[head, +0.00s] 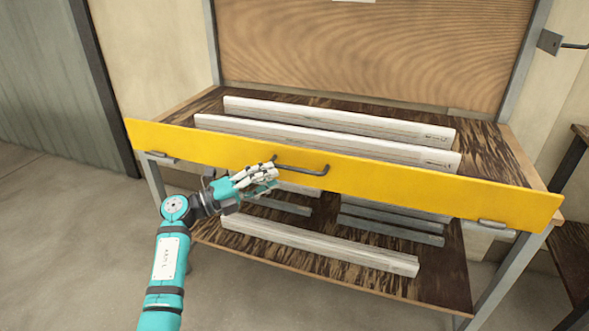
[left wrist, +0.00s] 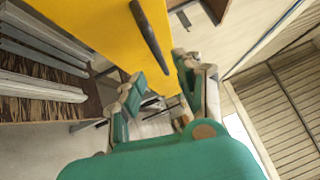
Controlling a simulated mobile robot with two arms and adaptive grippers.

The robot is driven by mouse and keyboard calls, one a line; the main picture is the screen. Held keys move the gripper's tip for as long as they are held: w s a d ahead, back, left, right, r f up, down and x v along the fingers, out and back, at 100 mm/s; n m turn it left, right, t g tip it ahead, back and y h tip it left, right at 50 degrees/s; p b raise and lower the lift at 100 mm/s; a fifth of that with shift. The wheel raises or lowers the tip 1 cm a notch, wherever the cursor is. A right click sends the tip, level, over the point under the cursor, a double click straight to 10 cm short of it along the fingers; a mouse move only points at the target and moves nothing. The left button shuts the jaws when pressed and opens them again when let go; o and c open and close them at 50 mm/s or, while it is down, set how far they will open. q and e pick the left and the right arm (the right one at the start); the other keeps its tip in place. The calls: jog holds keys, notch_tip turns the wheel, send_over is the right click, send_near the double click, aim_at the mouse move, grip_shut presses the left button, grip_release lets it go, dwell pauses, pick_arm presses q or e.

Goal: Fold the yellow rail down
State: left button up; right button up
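The yellow rail (head: 410,184) stands upright along the front edge of the bench, across its full width. A dark bar handle (head: 305,171) sits on its front face near the middle. My left gripper (head: 262,178) is in front of the rail at the left end of the handle. In the left wrist view the fingers (left wrist: 160,90) are spread apart, with the yellow rail (left wrist: 95,22) and the handle (left wrist: 150,38) beyond them. I see no grip on the handle; whether a finger touches the rail, I cannot tell. My right gripper is not in view.
Pale profiles (head: 340,118) lie on the bench top (head: 490,150) behind the rail. More pale and grey profiles (head: 320,243) lie on the lower shelf (head: 435,285). Small metal brackets (head: 492,223) sit at the rail's lower edge. The floor (head: 70,240) at the left is clear.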

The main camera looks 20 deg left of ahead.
aim_at(294, 170)
pick_arm(q)
jog(key=x, duration=0.7)
jog(key=shift+d, duration=0.1)
grip_shut()
jog(key=shift+f, duration=0.1)
